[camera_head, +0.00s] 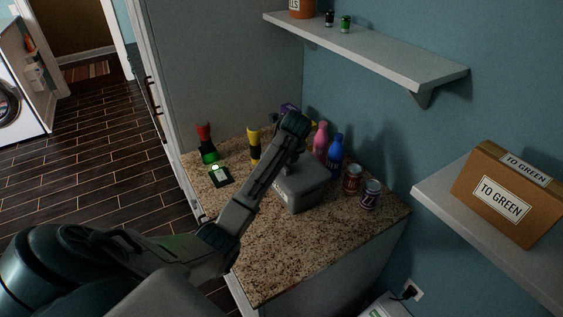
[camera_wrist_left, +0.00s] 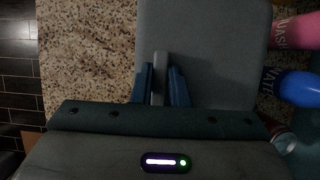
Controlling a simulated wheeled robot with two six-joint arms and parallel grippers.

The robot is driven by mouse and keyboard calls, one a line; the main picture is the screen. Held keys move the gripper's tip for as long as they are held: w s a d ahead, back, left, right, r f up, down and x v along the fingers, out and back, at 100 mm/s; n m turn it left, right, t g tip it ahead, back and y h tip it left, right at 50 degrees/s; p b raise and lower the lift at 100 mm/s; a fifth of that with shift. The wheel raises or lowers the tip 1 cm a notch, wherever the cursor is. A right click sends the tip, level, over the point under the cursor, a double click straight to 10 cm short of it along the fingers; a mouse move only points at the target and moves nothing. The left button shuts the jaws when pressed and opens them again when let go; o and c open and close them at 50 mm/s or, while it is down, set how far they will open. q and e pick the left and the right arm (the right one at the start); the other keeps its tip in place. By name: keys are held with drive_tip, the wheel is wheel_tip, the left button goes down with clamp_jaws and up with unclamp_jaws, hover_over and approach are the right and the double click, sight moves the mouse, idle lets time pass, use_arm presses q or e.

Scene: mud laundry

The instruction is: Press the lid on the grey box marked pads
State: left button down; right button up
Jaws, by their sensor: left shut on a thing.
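The grey box (camera_head: 305,193) stands on the granite counter, its front label partly hidden by my left arm. A flat grey lid-like top (camera_wrist_left: 205,35) fills the upper middle of the left wrist view. I cannot tell whether it is seated all round. My left gripper (camera_wrist_left: 160,80) is over the near edge of this top, its blue fingers shut on a narrow grey piece (camera_wrist_left: 159,70). I cannot tell whether that piece belongs to the lid. In the head view my arm hides the fingertips. My right gripper is not in view.
Behind and right of the box stand a pink bottle (camera_head: 321,139), a blue bottle (camera_head: 335,155) and two cans (camera_head: 352,178) (camera_head: 370,194). Left are a yellow-topped bottle (camera_head: 254,143), a red-topped bottle (camera_head: 205,138) and a small device (camera_head: 220,176). The front counter (camera_head: 280,260) is clear.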

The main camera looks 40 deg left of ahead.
use_arm(q)
drive_tip(key=shift+f, duration=0.85)
idle(1.4)
drive_tip(key=c, duration=0.9)
unclamp_jaws()
drive_tip(key=shift+o, duration=0.2)
drive_tip(key=shift+r, duration=4.05)
clamp_jaws()
